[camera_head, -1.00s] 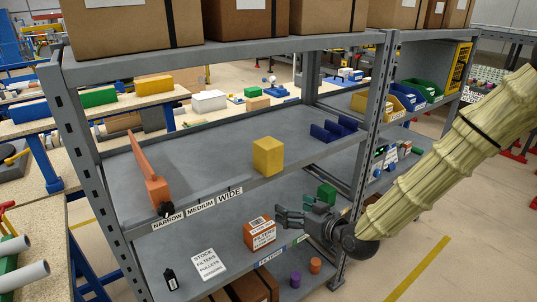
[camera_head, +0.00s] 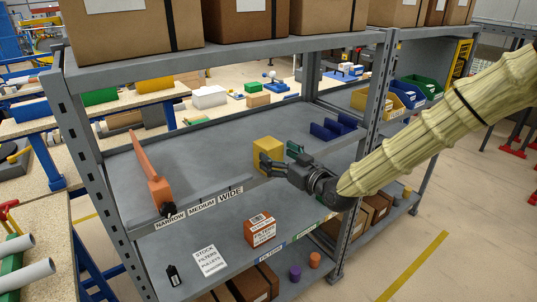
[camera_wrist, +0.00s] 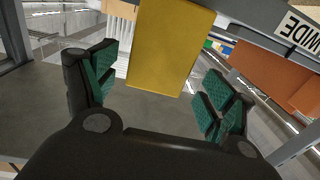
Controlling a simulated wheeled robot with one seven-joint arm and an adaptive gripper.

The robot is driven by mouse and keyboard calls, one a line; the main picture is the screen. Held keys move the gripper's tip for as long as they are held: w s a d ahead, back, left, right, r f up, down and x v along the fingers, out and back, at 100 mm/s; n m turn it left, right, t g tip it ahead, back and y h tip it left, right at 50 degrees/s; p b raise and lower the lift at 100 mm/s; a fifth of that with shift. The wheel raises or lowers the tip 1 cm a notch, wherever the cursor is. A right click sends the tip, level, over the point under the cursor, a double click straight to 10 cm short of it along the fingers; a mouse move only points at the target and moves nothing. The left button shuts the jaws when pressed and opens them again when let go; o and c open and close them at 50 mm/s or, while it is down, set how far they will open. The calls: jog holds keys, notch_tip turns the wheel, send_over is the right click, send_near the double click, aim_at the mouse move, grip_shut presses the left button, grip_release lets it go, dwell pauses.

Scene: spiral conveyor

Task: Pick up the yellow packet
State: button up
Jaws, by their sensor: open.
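The yellow packet (camera_head: 267,153) is a plain upright block on the middle shelf, near its front edge and behind the WIDE label. In the wrist view the yellow packet (camera_wrist: 168,45) lies ahead, between the two fingers in the picture. My gripper (camera_head: 279,158) is open and empty, just to the right of the packet in the head view, and its fingers cover part of the packet's right side. The green-padded fingertips also show in the wrist view (camera_wrist: 160,85). I cannot tell whether a finger touches the packet.
An orange long-necked object (camera_head: 152,175) stands on the same shelf to the left. Blue holders (camera_head: 333,130) stand to the right. The upper shelf (camera_head: 225,52) with cardboard boxes is overhead, and a post (camera_head: 373,125) stands near my arm. The shelf between packet and orange object is clear.

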aim_at(268, 143)
jog(key=p+x, duration=0.2)
jog(key=x, duration=0.1)
jog(key=shift+w+a+p, duration=0.1)
jog(key=shift+w+p, duration=0.2)
jog(key=shift+x, duration=0.75)
jog(key=shift+f, duration=0.1)
jog(key=c, duration=1.2)
jog(key=shift+c, duration=0.2)
notch_tip(268, 143, up, 3)
jog(key=shift+f+b, duration=0.1)
jog(key=shift+b, duration=0.85)
jog(key=shift+s+r+b, duration=0.25)
jog(key=shift+b, duration=0.05)
jog(key=s+r+b, duration=0.1)
jog(key=s+b, duration=0.4)
jog(key=s, duration=1)
jog(key=shift+s+r+b, duration=0.25)
jog(key=shift+r+b, duration=0.05)
jog(key=shift+r, duration=0.05)
jog(key=shift+f, duration=0.1)
